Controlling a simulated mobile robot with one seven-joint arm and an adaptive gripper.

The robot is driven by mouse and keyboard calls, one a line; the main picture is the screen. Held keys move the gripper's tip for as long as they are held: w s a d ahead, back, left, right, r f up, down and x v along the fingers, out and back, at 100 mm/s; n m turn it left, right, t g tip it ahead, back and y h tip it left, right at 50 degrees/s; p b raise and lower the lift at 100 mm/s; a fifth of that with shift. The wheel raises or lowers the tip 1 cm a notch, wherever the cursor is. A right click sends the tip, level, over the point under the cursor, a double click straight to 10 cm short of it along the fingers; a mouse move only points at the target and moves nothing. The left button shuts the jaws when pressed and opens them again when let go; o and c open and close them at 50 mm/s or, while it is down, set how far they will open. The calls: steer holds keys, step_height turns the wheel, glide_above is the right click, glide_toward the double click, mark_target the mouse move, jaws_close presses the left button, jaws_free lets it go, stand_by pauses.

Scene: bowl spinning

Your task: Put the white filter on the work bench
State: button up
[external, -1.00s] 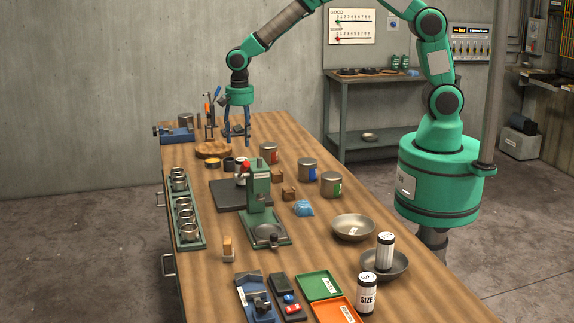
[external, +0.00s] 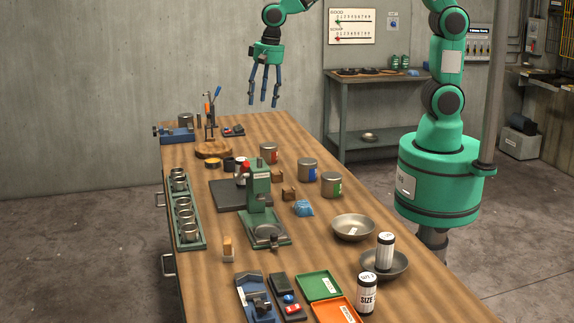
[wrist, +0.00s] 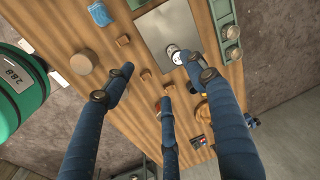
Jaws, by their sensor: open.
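My gripper (external: 263,100) has three blue fingers. It is open and empty, raised above the far end of the work bench (external: 330,255). In the wrist view its spread fingers (wrist: 160,78) hang over the bench with nothing between them. A small white round piece with a dark part (wrist: 175,54) lies on the grey plate in the wrist view, close to one fingertip in the picture. It appears to match the white and red piece (external: 241,171) beside the green press. I cannot tell for sure that this is the white filter.
A green press (external: 259,195) stands mid-bench. A wooden disc (external: 213,150) with a tool stand is at the far end. Metal bowls (external: 353,228) and labelled cans (external: 367,296) are nearer. The far right bench surface is clear.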

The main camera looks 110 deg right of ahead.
steer(key=s+a+r+n+t, duration=0.1)
steer(key=s+a+r+n, duration=0.3)
steer(key=s+a+r, duration=0.35)
steer(key=s+a+r+n+t, duration=0.1)
steer(key=s+a+r+n, duration=0.1)
steer(key=s, duration=0.6)
steer(key=s+a+r+n+t, duration=0.1)
steer(key=s+a+r+n, duration=0.1)
steer(key=s+n, duration=0.3)
steer(key=s+a+r+n+t, duration=0.1)
steer(key=s+a+r+n, duration=0.1)
steer(key=s, duration=0.9)
steer(key=shift+a+n, duration=0.9)
steer(key=shift+a, duration=0.05)
steer(key=shift+s+r, duration=0.1)
step_height(320, 180, down, 9)
steer(key=b, duration=0.8)
steer(key=shift+r+b, duration=0.15)
steer(key=shift+b, duration=0.2)
